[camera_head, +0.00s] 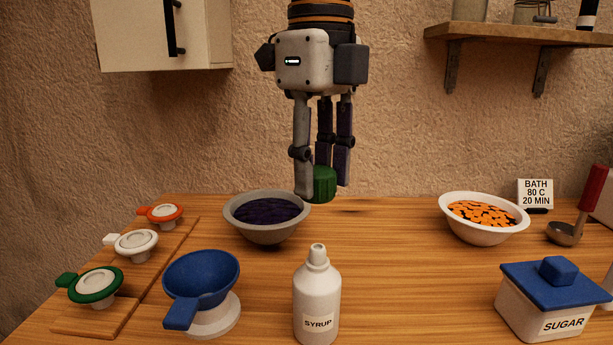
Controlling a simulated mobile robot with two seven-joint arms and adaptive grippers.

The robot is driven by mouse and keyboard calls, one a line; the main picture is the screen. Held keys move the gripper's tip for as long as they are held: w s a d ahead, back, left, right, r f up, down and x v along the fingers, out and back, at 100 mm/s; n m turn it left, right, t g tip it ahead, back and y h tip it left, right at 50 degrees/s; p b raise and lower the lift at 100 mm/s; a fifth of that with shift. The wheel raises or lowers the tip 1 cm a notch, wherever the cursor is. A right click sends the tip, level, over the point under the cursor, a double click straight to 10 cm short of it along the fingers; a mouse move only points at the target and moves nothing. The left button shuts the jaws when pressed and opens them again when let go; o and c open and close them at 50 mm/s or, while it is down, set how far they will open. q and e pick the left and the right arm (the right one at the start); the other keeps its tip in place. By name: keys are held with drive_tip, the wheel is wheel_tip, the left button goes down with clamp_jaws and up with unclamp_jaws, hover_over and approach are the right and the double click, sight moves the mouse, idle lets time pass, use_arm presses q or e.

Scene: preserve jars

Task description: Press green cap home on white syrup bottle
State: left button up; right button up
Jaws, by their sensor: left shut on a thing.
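The white syrup bottle (317,300) stands upright at the front middle of the table, its label reading SYRUP. Its narrow neck (318,254) is bare on top. The green cap (324,184) is held by my left gripper (322,182), which points straight down and is shut on it. Cap and gripper are in the air, farther back than the bottle and apart from it. The fingers hide part of the cap's sides. My right gripper is not in view.
A bowl of dark fruit (262,233) is left of the gripper, and a blue funnel (202,275) is left of the bottle. Lids (97,284) lie on a board at left. A bowl of orange pieces (487,234), ladle (565,233) and sugar box (550,315) are right.

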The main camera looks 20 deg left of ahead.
use_arm(q)
drive_tip(key=shift+d+r, duration=0.1)
drive_tip(key=shift+d, duration=0.05)
hover_over(319, 247)
drive_tip(key=shift+f, duration=2.95)
drive_tip(key=shift+f, duration=1.8)
drive_tip(key=o, duration=1)
drive_tip(key=shift+o, duration=0.2)
drive_tip(key=shift+r, duration=0.1)
wheel_tip(319, 247, up, 12)
drive_tip(key=shift+f, duration=0.1)
